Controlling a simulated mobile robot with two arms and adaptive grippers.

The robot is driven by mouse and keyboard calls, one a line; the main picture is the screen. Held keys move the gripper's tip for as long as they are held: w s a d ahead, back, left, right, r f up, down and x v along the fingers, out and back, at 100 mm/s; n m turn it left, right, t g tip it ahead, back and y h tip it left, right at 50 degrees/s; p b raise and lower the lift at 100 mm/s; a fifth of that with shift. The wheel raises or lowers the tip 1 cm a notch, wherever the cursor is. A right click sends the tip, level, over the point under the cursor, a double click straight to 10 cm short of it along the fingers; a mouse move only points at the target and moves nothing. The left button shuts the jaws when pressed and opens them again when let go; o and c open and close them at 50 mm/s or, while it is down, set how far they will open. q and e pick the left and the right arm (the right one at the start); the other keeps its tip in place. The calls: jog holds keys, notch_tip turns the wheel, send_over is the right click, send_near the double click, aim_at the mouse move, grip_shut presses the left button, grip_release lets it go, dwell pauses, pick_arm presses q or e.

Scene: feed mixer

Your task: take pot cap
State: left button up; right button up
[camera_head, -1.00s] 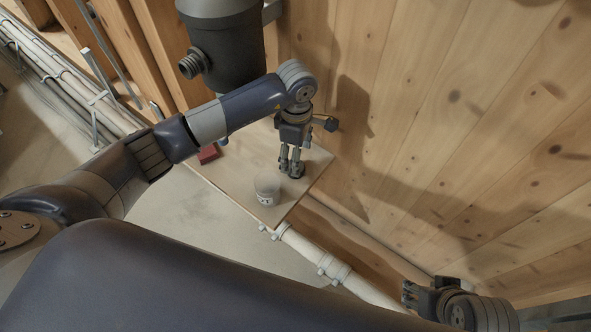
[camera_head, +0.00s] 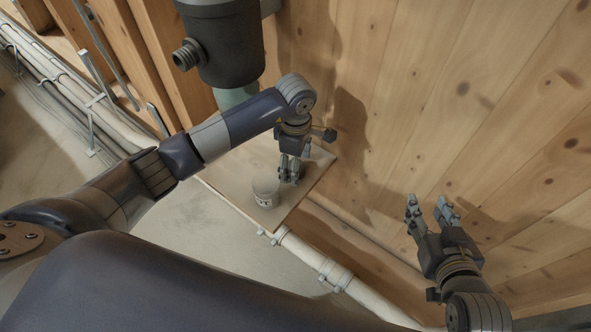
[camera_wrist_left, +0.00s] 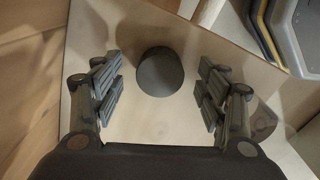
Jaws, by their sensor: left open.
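A dark round piece, which looks like the pot cap, stands on the wooden board in the left wrist view (camera_wrist_left: 160,72). It lies between and a little beyond the two fingers of my open left gripper (camera_wrist_left: 160,88), with clear gaps on both sides. In the head view my left gripper (camera_head: 289,170) points down at the board and mostly hides the dark piece. A clear glass pot (camera_head: 265,190) with a small label stands on the board beside it, without a lid. My right gripper (camera_head: 431,208) is open and empty, off to the right in front of the wooden wall.
The light wooden board (camera_head: 238,190) is a small shelf against the plank wall (camera_head: 480,100). A dark grey machine (camera_head: 225,45) with a side spout hangs above its far end. A white pipe (camera_head: 310,258) runs below the board. The board's front edge is close to the glass pot.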

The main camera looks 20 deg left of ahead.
pick_arm(q)
jog(key=c, duration=1.1)
